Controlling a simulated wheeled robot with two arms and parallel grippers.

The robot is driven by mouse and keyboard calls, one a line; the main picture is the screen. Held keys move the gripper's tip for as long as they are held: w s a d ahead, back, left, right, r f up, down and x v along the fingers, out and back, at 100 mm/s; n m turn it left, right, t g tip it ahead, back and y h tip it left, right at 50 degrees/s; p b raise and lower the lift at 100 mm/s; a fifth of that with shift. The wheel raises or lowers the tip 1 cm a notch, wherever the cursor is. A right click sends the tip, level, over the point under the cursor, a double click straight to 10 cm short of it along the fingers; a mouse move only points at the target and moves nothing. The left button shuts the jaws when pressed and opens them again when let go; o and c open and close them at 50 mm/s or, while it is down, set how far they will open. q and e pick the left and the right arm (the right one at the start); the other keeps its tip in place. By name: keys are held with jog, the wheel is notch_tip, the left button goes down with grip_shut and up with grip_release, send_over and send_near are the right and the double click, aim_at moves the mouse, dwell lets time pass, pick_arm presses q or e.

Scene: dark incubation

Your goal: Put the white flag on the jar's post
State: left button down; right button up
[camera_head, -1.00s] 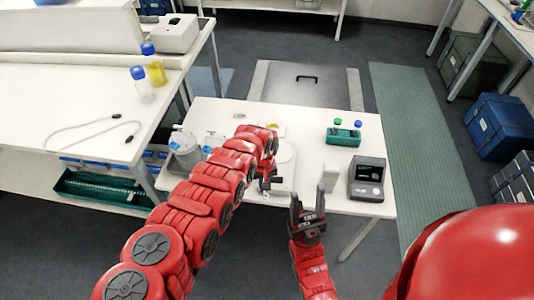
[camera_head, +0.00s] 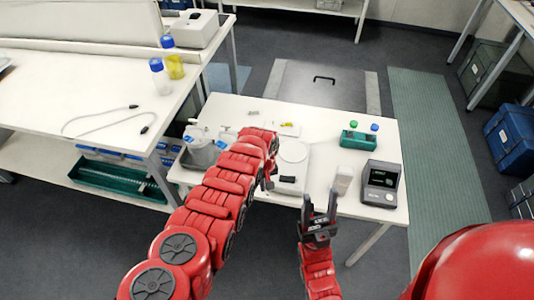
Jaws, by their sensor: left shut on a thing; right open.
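My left gripper (camera_head: 267,181) is over the near middle part of the small white table, partly hidden by its own red arm. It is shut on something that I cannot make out. I cannot pick out the white flag for sure. I cannot make out a post. My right gripper (camera_head: 319,205) is open and empty at the table's near edge, fingers pointing up in the picture.
A pale block (camera_head: 343,180) and a dark device (camera_head: 380,184) stand at the right. A green rack (camera_head: 358,140) is behind them. A bench (camera_head: 100,100) adjoins at the left.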

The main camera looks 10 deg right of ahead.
pick_arm(q)
jog(key=shift+w+a+f, duration=0.3)
jog(key=shift+a+f, duration=0.05)
jog(key=shift+a, duration=0.35)
jog(key=shift+s+a+f+n, duration=0.1)
jog(key=shift+a+n, duration=0.2)
jog(key=shift+n, duration=0.1)
jog(key=shift+w+a+f, duration=0.1)
jog(key=shift+w+a, duration=0.05)
jog(key=shift+w, duration=0.05)
jog(key=shift+a+f+b, duration=0.1)
jog(key=shift+a+b, duration=0.1)
jog(key=shift+b, duration=0.1)
jog(key=shift+w+a+f, duration=0.15)
jog(key=shift+a+f, duration=0.05)
jog(key=shift+a, duration=0.05)
